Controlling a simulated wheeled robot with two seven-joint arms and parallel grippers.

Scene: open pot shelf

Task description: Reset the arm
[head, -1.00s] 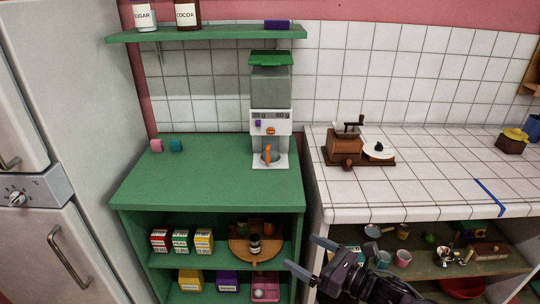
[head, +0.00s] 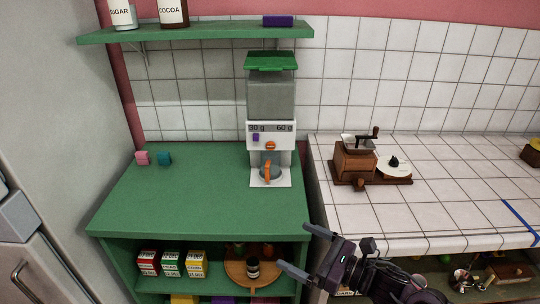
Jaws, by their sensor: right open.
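My right gripper (head: 302,251) is at the lower middle of the head view, its two dark fingers pointing left and spread apart. It is open with nothing between the fingers. It is in front of the right edge of the green cabinet (head: 205,210), near the gap to the tiled counter. My right arm comes in from the lower right. My left gripper is not in view.
A coffee dispenser (head: 270,110) stands on the green cabinet, with pink and teal blocks at left. Boxes (head: 171,263) and a round wooden tray (head: 236,270) sit below. A grinder (head: 354,160) stands on the tiled counter (head: 440,200). A fridge (head: 60,130) is at left.

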